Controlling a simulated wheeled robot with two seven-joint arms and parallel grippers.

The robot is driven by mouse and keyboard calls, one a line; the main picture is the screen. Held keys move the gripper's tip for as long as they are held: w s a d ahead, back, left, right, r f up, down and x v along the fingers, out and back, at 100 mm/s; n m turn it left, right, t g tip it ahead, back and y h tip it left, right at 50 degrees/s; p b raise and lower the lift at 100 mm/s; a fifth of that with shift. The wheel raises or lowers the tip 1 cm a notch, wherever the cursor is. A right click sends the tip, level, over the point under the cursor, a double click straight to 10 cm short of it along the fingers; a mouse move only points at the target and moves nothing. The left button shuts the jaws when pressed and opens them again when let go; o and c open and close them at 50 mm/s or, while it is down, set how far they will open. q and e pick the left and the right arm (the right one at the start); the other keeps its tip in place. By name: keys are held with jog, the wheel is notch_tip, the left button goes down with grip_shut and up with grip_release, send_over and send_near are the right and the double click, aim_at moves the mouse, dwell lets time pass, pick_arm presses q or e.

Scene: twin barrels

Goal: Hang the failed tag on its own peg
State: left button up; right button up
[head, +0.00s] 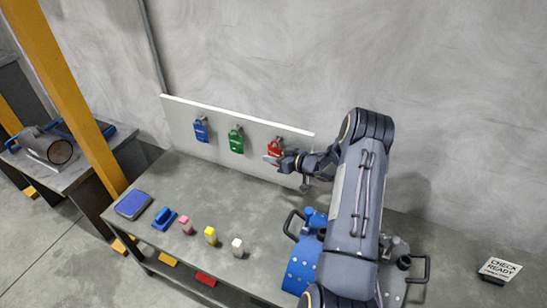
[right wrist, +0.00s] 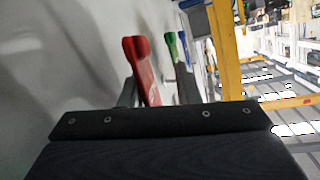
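A red tag (head: 275,147) hangs at a peg near the right end of a white board (head: 178,108) against the wall. A green tag (head: 236,140) and a blue tag (head: 201,130) hang on the same board further left. The tags' lettering is too small to read. My right gripper (head: 288,172) is at the red tag, with its fingers apart. In the right wrist view the red tag (right wrist: 142,68) stands nearer the left finger, with a gap to the right finger. The green tag (right wrist: 171,48) shows behind it. My left gripper is not in view.
A blue barrel part (head: 302,262) and a grey one with handles stand under my right arm. A blue pad (head: 133,204), a blue block (head: 165,219), and pink, yellow (head: 211,236) and white (head: 237,247) pieces line the bench front. A "check ready" sign (head: 499,268) stands right.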

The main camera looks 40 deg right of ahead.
jog(key=v, duration=0.8)
notch_tip(320, 180, up, 10)
jog(key=w+m+h, duration=0.1)
jog(key=w+h, duration=0.2)
jog(key=h, duration=0.1)
jog(key=s+a+r+m+g+h+p, duration=0.1)
jog(key=s+a+r+h, duration=0.1)
jog(key=r, duration=0.3)
jog(key=s+a+r+m+g+h+p, duration=0.1)
jog(key=s+a+r+m, duration=0.15)
jog(key=r, duration=0.25)
jog(key=s+a+r+n+g+y+p, duration=0.1)
jog(key=s+a+g+y, duration=0.5)
jog(key=s+a, duration=1.9)
jog(key=shift+a+n+y+p, duration=0.2)
jog(key=shift+n+y+p, duration=0.2)
jog(key=shift+n, duration=0.15)
jog(key=shift+d, duration=0.15)
